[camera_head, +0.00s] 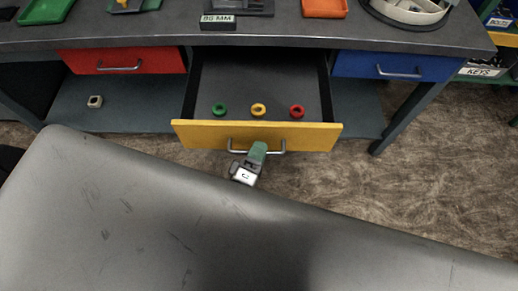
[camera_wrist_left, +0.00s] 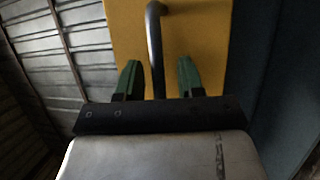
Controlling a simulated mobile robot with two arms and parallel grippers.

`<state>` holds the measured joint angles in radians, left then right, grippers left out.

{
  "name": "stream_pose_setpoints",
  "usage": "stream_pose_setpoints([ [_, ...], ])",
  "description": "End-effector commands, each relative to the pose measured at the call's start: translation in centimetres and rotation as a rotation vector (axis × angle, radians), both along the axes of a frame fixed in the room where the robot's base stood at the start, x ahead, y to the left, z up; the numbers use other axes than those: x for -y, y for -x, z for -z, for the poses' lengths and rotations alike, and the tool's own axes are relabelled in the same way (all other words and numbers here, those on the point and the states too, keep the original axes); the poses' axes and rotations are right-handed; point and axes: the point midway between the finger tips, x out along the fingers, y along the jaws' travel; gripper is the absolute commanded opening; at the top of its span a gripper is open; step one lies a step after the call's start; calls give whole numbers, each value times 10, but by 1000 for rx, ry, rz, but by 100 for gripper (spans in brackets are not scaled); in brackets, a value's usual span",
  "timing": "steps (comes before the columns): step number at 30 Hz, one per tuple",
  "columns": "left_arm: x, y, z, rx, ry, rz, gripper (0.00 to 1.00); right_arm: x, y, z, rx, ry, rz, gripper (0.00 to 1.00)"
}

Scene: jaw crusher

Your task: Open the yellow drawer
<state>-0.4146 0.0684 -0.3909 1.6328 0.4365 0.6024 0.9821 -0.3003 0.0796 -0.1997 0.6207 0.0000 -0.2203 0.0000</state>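The yellow drawer (camera_head: 190,132) under the middle of the workbench is pulled out, and its inside shows. A green, a yellow and a red ring lie in it. Its grey bar handle (camera_head: 276,150) is on the front face. My left gripper (camera_head: 258,149) is at the handle. In the left wrist view, the gripper's two green fingers (camera_wrist_left: 160,72) stand apart with the handle (camera_wrist_left: 154,35) between them. A gap shows on each side of the bar, so the gripper is open and not clamped on it. My right gripper is not in view.
A closed red drawer (camera_head: 122,60) is at the left and a closed blue drawer (camera_head: 395,67) at the right. The dark workbench top (camera_head: 270,35) holds trays and a label sign. Brown floor lies in front.

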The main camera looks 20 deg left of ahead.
Motion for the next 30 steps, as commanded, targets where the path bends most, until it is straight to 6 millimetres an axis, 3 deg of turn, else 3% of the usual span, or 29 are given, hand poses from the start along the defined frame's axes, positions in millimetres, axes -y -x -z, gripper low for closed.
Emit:
stream_pose_setpoints([
  [7,0,1,0,1,0,-1,37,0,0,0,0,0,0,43],
  [11,-1,10,3,-1,0,0,37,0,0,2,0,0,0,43],
  [21,-9,75,16,-3,-1,2,37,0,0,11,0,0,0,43],
  [30,-13,104,19,1,0,0,37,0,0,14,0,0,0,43],
])
